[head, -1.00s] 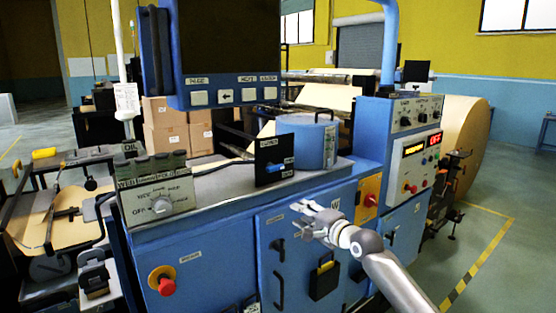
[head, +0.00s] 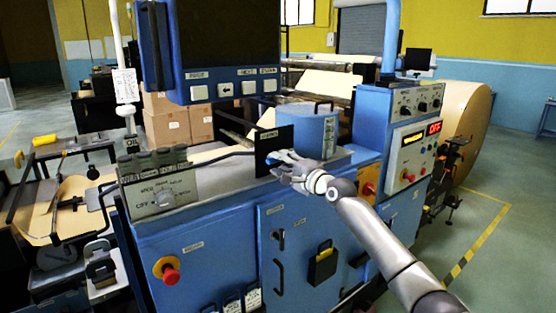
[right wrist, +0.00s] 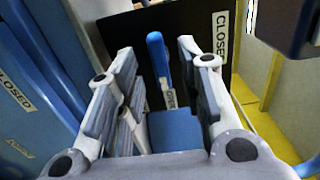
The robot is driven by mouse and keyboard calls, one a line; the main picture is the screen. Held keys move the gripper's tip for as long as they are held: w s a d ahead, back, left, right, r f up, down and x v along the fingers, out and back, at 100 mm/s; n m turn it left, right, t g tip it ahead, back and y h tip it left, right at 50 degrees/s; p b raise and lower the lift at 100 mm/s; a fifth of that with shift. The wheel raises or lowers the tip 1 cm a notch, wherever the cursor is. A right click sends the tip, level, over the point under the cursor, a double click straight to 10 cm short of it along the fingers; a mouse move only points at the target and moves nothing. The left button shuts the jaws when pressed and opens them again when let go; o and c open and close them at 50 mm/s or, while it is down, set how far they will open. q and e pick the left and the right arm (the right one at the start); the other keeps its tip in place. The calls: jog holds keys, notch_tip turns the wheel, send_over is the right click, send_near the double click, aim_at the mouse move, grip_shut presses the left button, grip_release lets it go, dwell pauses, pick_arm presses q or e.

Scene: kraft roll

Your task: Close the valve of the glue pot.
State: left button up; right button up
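The glue pot (head: 317,132) is a blue drum with a handle on the bench top. In front of it stands the valve's black plate (head: 270,140), with a blue lever (right wrist: 156,52). In the right wrist view a CLOSED label shows at the plate's upper right, and a partly hidden label, apparently OPEN, lies beside the lever. My right gripper (head: 281,167) is at the plate. In the right wrist view its fingers (right wrist: 157,68) are open, one on each side of the lever. I cannot tell whether they touch it. My left gripper is out of view.
A screen with buttons (head: 225,90) hangs above the bench. A red emergency button (head: 171,275) sits on the blue front. A control panel (head: 413,150) stands at right.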

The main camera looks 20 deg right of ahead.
jog(key=shift+x, duration=1.1)
jog(key=shift+c, duration=0.4)
grip_shut()
